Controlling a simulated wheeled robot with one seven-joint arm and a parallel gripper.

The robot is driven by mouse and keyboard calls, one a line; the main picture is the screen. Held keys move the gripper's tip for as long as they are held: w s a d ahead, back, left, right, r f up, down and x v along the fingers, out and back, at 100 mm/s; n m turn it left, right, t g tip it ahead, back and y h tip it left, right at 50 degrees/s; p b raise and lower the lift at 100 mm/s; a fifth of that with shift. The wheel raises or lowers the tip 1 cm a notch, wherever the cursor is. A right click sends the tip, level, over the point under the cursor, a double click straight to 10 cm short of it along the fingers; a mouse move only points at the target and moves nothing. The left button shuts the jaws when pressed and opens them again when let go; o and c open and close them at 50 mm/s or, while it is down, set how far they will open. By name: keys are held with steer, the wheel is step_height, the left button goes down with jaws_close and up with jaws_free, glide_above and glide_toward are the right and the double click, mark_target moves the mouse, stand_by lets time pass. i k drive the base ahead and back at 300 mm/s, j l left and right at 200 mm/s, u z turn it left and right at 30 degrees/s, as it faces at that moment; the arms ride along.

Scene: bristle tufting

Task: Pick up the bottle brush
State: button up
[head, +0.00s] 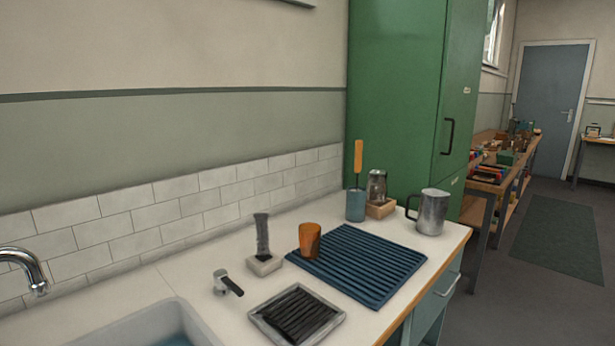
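I cannot tell for sure which item is the bottle brush. A tool with an orange-tan handle (358,158) stands upright in a blue cup (355,205) at the back of the counter; its lower end is hidden in the cup. A dark grey, brush-like upright piece (262,235) stands in a small white block (264,265) nearer the sink, left of an orange cup (310,240). My gripper is not in view.
A ribbed blue drying mat (365,275) lies on the white counter, with a metal jug (431,212) and a glass jar (377,186) behind it. A dark ribbed tray (298,315), a small dispenser (228,284) and the sink (160,322) are in front. A tall green cabinet (400,90) stands behind.

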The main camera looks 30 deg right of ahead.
mark_target(359, 144)
steer(key=i+l+u, duration=0.1)
steer(key=l+u, duration=0.35)
steer(key=l, duration=0.35)
steer(key=l+u, duration=0.45)
steer(key=l, duration=0.3)
